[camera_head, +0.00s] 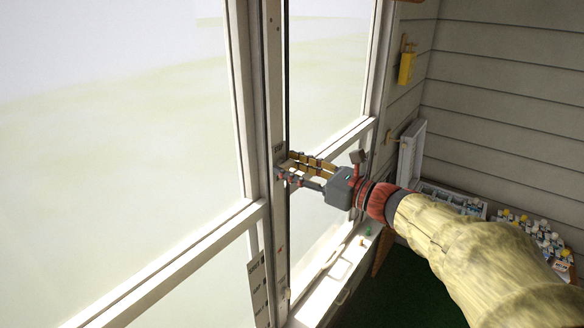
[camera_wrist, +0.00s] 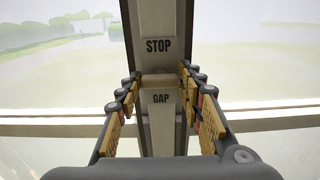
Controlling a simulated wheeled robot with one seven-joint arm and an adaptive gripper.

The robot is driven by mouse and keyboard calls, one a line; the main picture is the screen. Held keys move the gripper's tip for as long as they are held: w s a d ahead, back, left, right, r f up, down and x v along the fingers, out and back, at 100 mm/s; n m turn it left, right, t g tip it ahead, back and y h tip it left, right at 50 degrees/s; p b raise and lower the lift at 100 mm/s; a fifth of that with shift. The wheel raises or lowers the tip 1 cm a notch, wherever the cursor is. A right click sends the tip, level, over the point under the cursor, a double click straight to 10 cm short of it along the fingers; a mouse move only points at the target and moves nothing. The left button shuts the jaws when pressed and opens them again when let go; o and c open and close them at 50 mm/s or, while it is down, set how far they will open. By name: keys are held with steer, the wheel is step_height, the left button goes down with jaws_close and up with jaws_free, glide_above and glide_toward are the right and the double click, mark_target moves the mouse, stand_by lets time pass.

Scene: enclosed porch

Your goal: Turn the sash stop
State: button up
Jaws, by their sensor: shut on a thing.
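The sash stop (camera_wrist: 160,80) is a short tan bar lying crosswise on the window post between the words STOP above and GAP below, in the wrist view. My gripper (camera_head: 284,170) reaches the window post (camera_head: 270,110) from the right in the head view. In the wrist view my gripper's two fingers, with yellow pads, stand on either side of the post, their tips at the two ends of the bar. It is shut on the sash stop. In the head view the fingers largely hide the stop.
Window panes flank the post, with a horizontal sash rail (camera_head: 180,262) at left. A white sill (camera_head: 330,290) lies below. At right, a yellow object (camera_head: 406,68) hangs on the grey siding, and several small bottles (camera_head: 535,240) stand in the corner.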

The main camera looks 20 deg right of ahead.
steer(key=shift+f+n+b, duration=0.1)
steer(key=shift+n+b, duration=0.2)
steer(key=shift+b, duration=0.35)
steer(key=n+b, duration=1.7)
steer(key=b, duration=1.1)
steer(key=shift+f, duration=0.1)
steer(key=shift+n, duration=0.3)
steer(key=o, duration=1.1)
steer(key=shift+o, duration=0.3)
steer(key=shift+s, duration=0.1)
